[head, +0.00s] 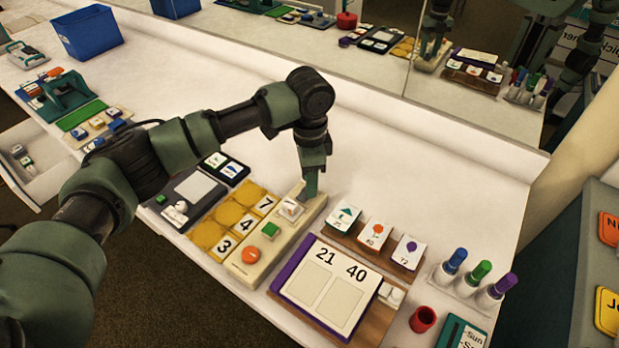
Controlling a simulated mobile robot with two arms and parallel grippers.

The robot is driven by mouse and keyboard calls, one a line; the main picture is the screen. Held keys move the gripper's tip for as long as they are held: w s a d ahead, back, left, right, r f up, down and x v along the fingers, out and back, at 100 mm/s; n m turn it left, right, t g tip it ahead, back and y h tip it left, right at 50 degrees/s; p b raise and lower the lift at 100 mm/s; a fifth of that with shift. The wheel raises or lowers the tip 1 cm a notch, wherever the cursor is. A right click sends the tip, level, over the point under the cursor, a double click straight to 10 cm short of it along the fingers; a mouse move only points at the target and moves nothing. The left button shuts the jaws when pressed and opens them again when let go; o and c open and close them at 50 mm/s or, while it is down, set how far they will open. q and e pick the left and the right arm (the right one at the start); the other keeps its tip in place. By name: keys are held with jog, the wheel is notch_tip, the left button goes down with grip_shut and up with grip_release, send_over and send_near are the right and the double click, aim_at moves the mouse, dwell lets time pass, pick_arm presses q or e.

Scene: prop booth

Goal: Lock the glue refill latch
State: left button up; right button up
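My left arm reaches in from the left, and my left gripper (311,190) points down at the far end of a long beige panel (322,205). Its fingers look like one narrow green shape from this side, so their opening does not show. Next to the fingertips, a small white switch-like part (291,208) sits on the panel; contact cannot be told. No part is readably labelled as the glue refill latch. My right gripper is not directly in view.
Yellow number tiles (230,213) lie left of the panel. A purple-edged board (325,285) reading 21 and 40, picture cards (375,233), capped markers (480,270) and a red cup (423,319) stand to the right. A mirror (480,75) backs the counter. White counter beyond the gripper is clear.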

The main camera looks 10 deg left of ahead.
pick_arm(q)
grip_shut()
dwell(1.4)
